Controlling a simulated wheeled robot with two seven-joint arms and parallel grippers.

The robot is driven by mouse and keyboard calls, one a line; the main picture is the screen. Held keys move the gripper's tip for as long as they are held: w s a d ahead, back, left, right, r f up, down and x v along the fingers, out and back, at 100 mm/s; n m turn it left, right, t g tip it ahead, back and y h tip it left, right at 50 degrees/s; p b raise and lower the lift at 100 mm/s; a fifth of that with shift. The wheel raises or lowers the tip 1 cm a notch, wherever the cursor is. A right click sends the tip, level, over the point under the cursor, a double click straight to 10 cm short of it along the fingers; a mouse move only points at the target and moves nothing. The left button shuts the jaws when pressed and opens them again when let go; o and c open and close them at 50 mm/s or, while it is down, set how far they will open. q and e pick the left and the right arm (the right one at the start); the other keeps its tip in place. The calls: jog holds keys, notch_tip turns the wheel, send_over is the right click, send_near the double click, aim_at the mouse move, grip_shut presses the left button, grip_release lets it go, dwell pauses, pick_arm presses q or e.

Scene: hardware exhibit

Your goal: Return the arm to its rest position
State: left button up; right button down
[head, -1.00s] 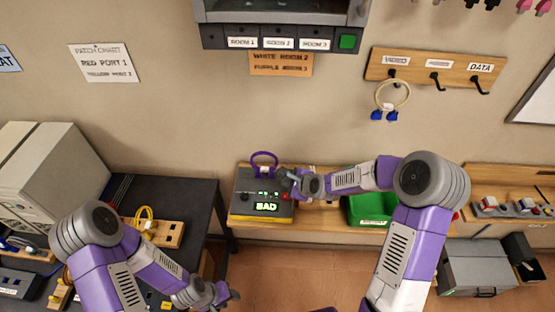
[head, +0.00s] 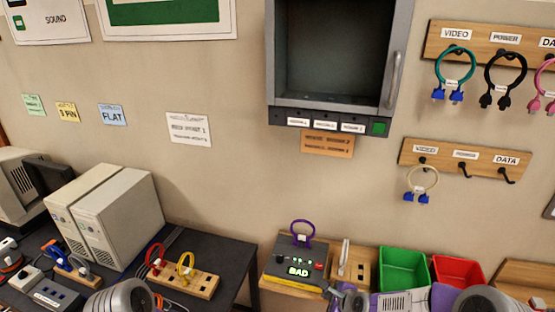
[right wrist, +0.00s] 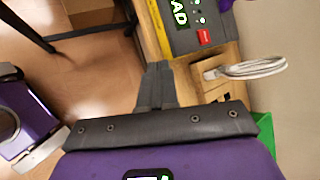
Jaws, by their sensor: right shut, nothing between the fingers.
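My right gripper (head: 332,291) is at the bottom edge of the head view, just in front and to the right of the tester box. In the right wrist view its fingers (right wrist: 157,84) are together with nothing between them. They point toward the bench's front edge, apart from the box. My right arm (head: 405,300) runs off to the lower right. Of my left arm only a grey joint (head: 120,298) shows at the bottom left; its gripper is out of view. The tester box (head: 283,267) reads BAD in green, and a purple cable loop (head: 302,232) stands at its back.
A wooden holder (head: 352,265), a green bin (head: 403,268) and a red bin (head: 457,270) line the bench by my right arm. A dark table (head: 228,252) with a wooden port block (head: 203,286) stands left. An open cabinet (head: 335,60) and cable hooks (head: 465,160) are on the wall.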

jog(key=s+a+f+n+g+b, duration=0.2)
jog(key=s+f+n+b, duration=0.15)
jog(key=f, duration=0.65)
pick_arm(q)
notch_tip(320, 180, down, 11)
jog(key=w+b, duration=0.1)
jog(key=b, duration=0.6)
jog(key=shift+w, duration=0.15)
pick_arm(e)
jog(key=s+a+f+n+g, duration=0.2)
jog(key=s+f+n, duration=0.5)
jog(key=s+f, duration=0.2)
jog(key=s+a+f+n+g, duration=0.2)
jog(key=s+f+n, duration=0.6)
jog(key=s, duration=0.5)
jog(key=shift+f+g, duration=0.6)
jog(key=shift+g, duration=0.1)
